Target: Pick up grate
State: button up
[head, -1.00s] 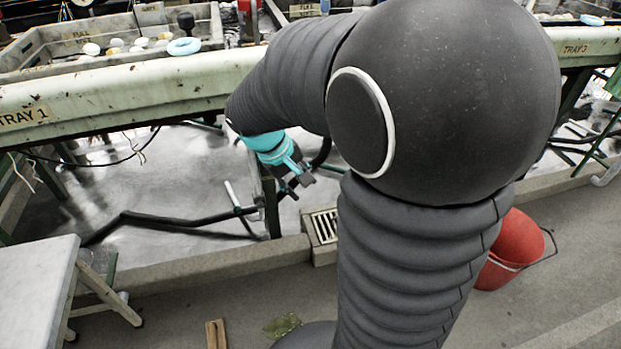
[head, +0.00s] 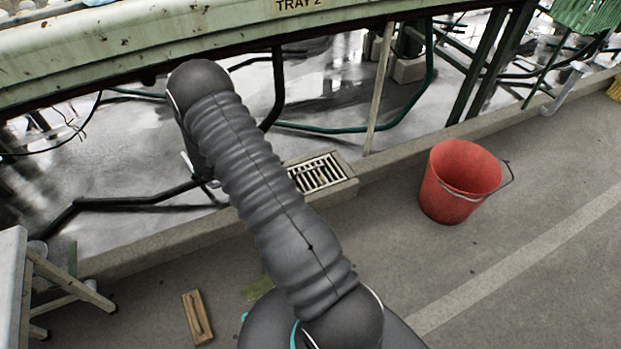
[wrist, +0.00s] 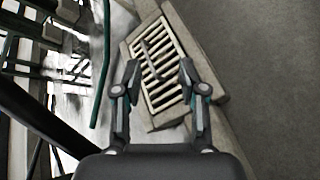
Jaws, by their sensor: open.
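The grate (head: 320,172) is a pale slotted metal cover set in a concrete surround at the kerb, just right of my arm in the head view. In the wrist view the grate (wrist: 160,62) lies ahead of my gripper (wrist: 159,76), tilted in the picture, with dark slots and a thin bar across its middle. My gripper is open, with one finger on each side of the grate's lower part in the picture. No contact shows, and I cannot tell the gap to the grate.
A red bucket (head: 458,182) stands on the floor right of the grate. Dark pipes (head: 140,203) and a green hose (head: 360,128) lie behind the kerb. The long tray edge (head: 150,45) crosses above. A wooden piece (head: 198,317) lies at front left.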

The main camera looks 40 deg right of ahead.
aim_at(308, 170)
jog(key=w+d+f+n+t+h, duration=0.1)
jog(key=f, duration=0.2)
jog(key=w+d+f+n+t+h, duration=0.1)
jog(key=f, duration=0.3)
jog(key=w+d+f+n, duration=0.1)
jog(key=w+f, duration=0.1)
jog(key=f, duration=0.1)
jog(key=shift+f+t+h+b, duration=0.2)
jog(key=shift+t+h+b, duration=0.1)
jog(key=shift+t+h, duration=0.1)
jog(key=x, duration=1.3)
jog(key=shift+d, duration=0.3)
grip_shut()
